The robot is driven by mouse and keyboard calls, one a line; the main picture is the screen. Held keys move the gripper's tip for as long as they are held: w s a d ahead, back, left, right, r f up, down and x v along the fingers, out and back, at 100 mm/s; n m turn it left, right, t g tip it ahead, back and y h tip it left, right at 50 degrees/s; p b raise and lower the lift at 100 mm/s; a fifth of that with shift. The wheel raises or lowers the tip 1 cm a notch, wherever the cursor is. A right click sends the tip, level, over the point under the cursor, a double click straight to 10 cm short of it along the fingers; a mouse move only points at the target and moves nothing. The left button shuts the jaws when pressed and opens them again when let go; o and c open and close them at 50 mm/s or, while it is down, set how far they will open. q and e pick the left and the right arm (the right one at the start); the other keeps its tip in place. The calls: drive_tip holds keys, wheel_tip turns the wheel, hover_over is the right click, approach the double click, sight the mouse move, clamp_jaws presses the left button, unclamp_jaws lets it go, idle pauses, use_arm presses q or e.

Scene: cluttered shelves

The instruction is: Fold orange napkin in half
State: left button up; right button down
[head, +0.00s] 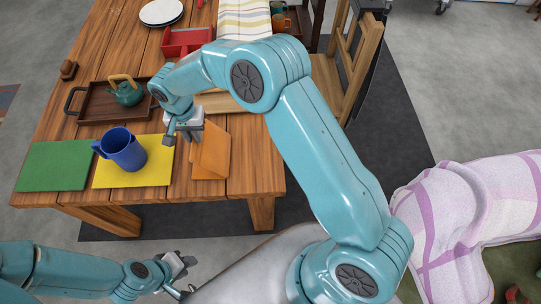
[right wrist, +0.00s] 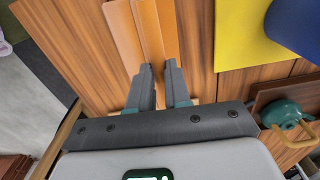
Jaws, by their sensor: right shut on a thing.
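The orange napkin (head: 211,153) lies near the front edge of the wooden table, right of the yellow napkin. Its left part is raised at the edge near my right gripper (head: 182,139). My right gripper is shut on the orange napkin. In the right wrist view, the orange napkin (right wrist: 150,28) shows a crease or raised strip running between the fingertips (right wrist: 160,72). My left gripper (head: 182,277) is low in front of the table, away from the napkin and empty; its finger gap is too small to judge.
A yellow napkin (head: 152,176) bears a blue mug (head: 122,150); a green napkin (head: 52,168) lies further left. Behind are a brown tray (head: 90,112) with a teal teapot (head: 125,94) and a red box (head: 187,40). A wooden chair (head: 350,62) stands at right.

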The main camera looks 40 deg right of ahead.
drive_tip(key=shift+w+a+f, duration=0.4)
drive_tip(key=shift+a+f, duration=0.1)
drive_tip(key=shift+a, duration=0.1)
drive_tip(key=a+f+b, duration=0.1)
drive_tip(key=w+f+b, duration=0.1)
drive_tip(key=f, duration=0.1)
drive_tip(key=w+a+f+b, duration=0.1)
drive_tip(key=shift+a+f, duration=0.15)
drive_tip(key=shift+a, duration=0.2)
drive_tip(key=shift+s, duration=0.1)
